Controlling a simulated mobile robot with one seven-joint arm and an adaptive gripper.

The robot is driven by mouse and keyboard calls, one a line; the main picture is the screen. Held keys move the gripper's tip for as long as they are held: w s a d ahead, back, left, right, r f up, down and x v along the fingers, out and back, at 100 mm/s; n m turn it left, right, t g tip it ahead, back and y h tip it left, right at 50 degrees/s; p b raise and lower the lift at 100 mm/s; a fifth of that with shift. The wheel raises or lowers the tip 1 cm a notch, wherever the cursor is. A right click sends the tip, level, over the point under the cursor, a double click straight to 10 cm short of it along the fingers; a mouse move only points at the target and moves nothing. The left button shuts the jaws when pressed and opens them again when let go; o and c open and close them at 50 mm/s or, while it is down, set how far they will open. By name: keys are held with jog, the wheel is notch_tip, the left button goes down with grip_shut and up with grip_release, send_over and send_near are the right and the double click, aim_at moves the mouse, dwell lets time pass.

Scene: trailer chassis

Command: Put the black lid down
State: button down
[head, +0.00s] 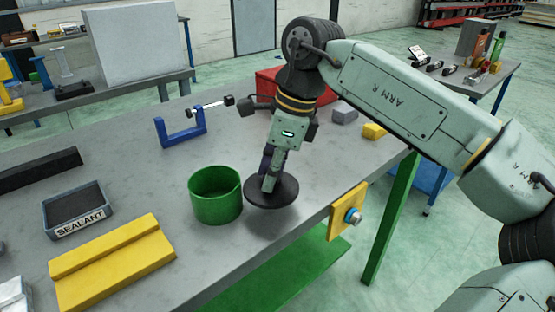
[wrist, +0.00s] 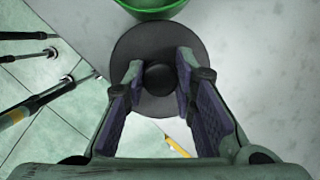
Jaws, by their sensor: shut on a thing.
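The black lid (head: 286,193) is a flat round disc with a knob in the middle. It is at the front edge of the grey table, just right of the green pot (head: 215,195). My gripper (head: 269,183) points down over the lid and is shut on its knob. In the wrist view the black lid (wrist: 150,42) lies level below my gripper (wrist: 158,77), with the knob between the two fingers. A soft shadow lies by the lid; I cannot tell whether it touches the table. The open green pot also shows at the top of the wrist view (wrist: 150,8).
On the grey table (head: 165,205) are a blue clamp frame (head: 182,130), a sealant tray (head: 78,212), a yellow angled block (head: 112,262) and a red box (head: 285,88). A yellow plate with a blue knob (head: 347,212) is on the front edge. Bare tabletop lies behind the pot.

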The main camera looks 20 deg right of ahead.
jog(key=w+d+p, duration=0.1)
jog(key=w, duration=0.2)
jog(key=w+d+p, duration=0.1)
jog(key=w, duration=0.2)
jog(key=w+d, duration=0.2)
jog(key=shift+w+f+p, duration=0.4)
notch_tip(320, 180, down, 3)
jog(key=shift+r+p, duration=0.2)
jog(key=shift+p, duration=0.4)
jog(key=shift+f, duration=0.5)
jog(key=shift+f, duration=0.2)
jog(key=c, duration=1.3)
grip_release()
jog(key=b+v, duration=0.2)
jog(key=v, duration=1)
jog(key=shift+d+r, duration=0.15)
jog(key=shift+r, duration=0.1)
